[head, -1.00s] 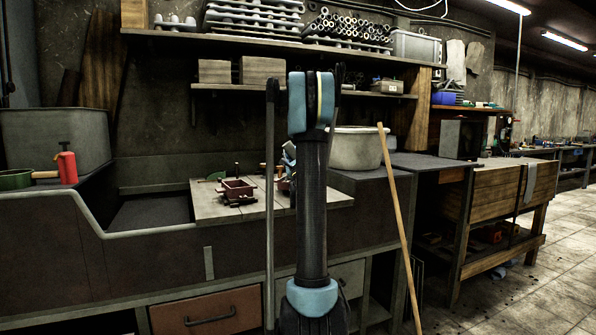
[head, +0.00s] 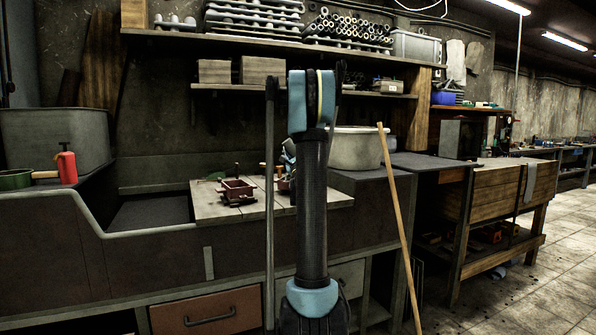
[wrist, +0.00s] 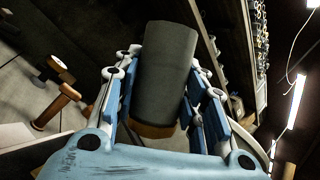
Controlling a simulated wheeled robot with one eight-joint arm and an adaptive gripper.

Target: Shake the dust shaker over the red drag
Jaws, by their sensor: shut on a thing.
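My gripper (wrist: 163,85) is shut on the dust shaker (wrist: 165,65), a dark grey cylinder with a brown-orange band at its lower end. The shaker sits between the blue and white fingers in the wrist view and looks tilted. A dark red box-shaped flask (head: 237,190), likely the red drag, lies on the pale wooden board. A second red piece (head: 283,185) beside it is partly hidden by my arm. In the head view my gripper is mostly hidden behind my arm, near the second red piece. I cannot tell its exact height over the flasks.
The wooden board (head: 215,212) spans the bench beside a sunken sand bin (head: 150,213). A red bottle (head: 67,167) and a green pan (head: 15,180) stand at left. A pale tub (head: 357,150) is right of my arm. A wooden pole (head: 398,220) leans on the bench.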

